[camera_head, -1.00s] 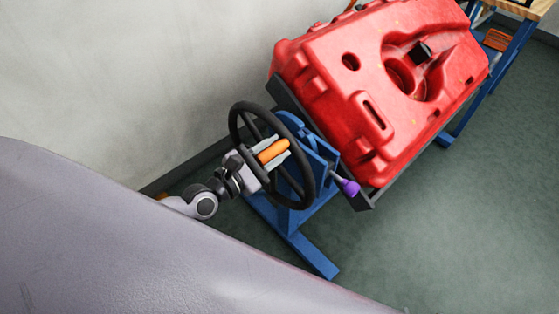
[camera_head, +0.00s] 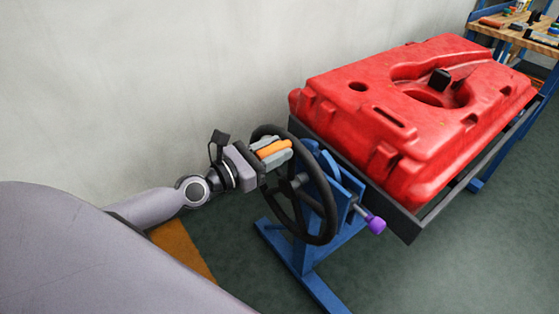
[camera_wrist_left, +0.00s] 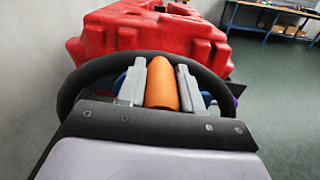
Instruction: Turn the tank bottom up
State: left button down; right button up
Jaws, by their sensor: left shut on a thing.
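The red tank (camera_head: 420,105) lies on a dark frame carried by a blue stand (camera_head: 345,182). Its broad face with the round recess and black cap is turned up, nearly level. A black handwheel (camera_head: 333,215) is on the near end of the stand. My left gripper (camera_head: 275,150) is shut on the wheel's orange handle (camera_head: 273,149), at the upper part of the rim. In the left wrist view the two fingers lie on either side of the orange handle (camera_wrist_left: 162,85), with the tank (camera_wrist_left: 150,32) behind. My right gripper is not in view.
A purple knob (camera_head: 376,225) sticks out beside the wheel. A wooden workbench (camera_head: 515,33) with small items stands at the back right. A bare wall (camera_head: 180,70) runs along the left. The green floor (camera_head: 480,250) at right is clear.

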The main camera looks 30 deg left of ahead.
pick_arm(q)
jog(key=shift+w+a+r+b, duration=0.2)
jog(key=shift+a, duration=0.25)
jog(key=shift+w+a+r+b, duration=0.2)
jog(key=shift+a, duration=0.2)
jog(key=c, duration=0.8)
grip_release()
jog(key=shift+o, duration=0.2)
jog(key=shift+f, duration=0.1)
jog(key=shift+s+f, duration=0.15)
jog(key=shift+s+a+f, duration=0.1)
jog(key=shift+s+a, duration=0.1)
jog(key=shift+s, duration=0.3)
jog(key=shift+r+b+v, duration=0.15)
jog(key=shift+b+v, duration=0.55)
jog(key=shift+v, duration=0.75)
jog(key=shift+r+b+v, duration=0.1)
jog(key=shift+b+v, duration=0.6)
jog(key=shift+v, duration=0.8)
